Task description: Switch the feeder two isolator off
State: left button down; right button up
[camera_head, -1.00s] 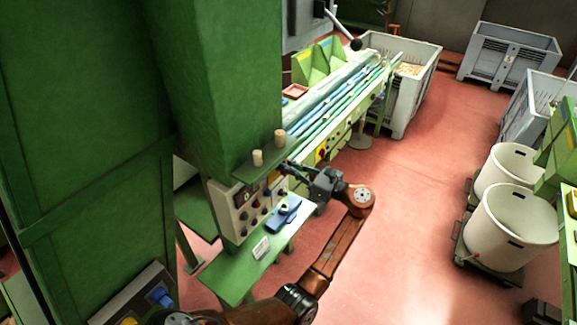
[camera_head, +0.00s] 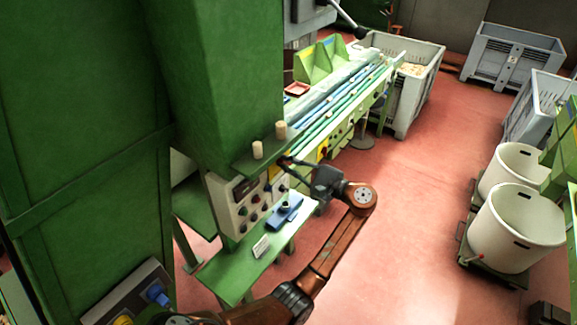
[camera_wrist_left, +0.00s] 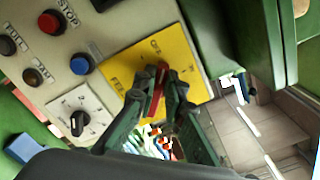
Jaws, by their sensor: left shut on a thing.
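The isolator shows in the left wrist view as a yellow plate (camera_wrist_left: 186,72) with a red handle (camera_wrist_left: 155,98) at its middle. "OFF" and part of a word starting "FEE" can be read on the plate; the rest is covered. My left gripper (camera_wrist_left: 160,74) is shut on the red handle, with one dark finger on each side of it. In the head view my left gripper (camera_head: 285,162) reaches the right part of the grey control panel (camera_head: 222,203), and its fingers and wrist hide most of the handle there. My right gripper is not in view.
Beside the plate are a black rotary knob (camera_wrist_left: 78,122), a blue button (camera_wrist_left: 81,64) and a red STOP button (camera_wrist_left: 52,22). A green shelf (camera_head: 232,272) with a blue object (camera_head: 283,216) lies below the panel. Two corks (camera_head: 258,150) stand on a ledge above.

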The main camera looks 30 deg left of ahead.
pick_arm(q)
jog(key=shift+s+f+n+b, duration=0.1)
jog(key=shift+f+n+b, duration=0.1)
jog(key=shift+n+b, duration=1)
jog(key=shift+s+f+n+b, duration=0.1)
jog(key=shift+f+n+b, duration=0.15)
jog(key=shift+n+b, duration=1)
jog(key=shift+f+n+b, duration=0.2)
jog(key=shift+n+b, duration=0.55)
jog(key=shift+n, duration=0.9)
jog(key=c, duration=2)
grip_release()
jog(key=d, duration=0.8)
jog(key=s+d, duration=0.1)
jog(key=d, duration=0.3)
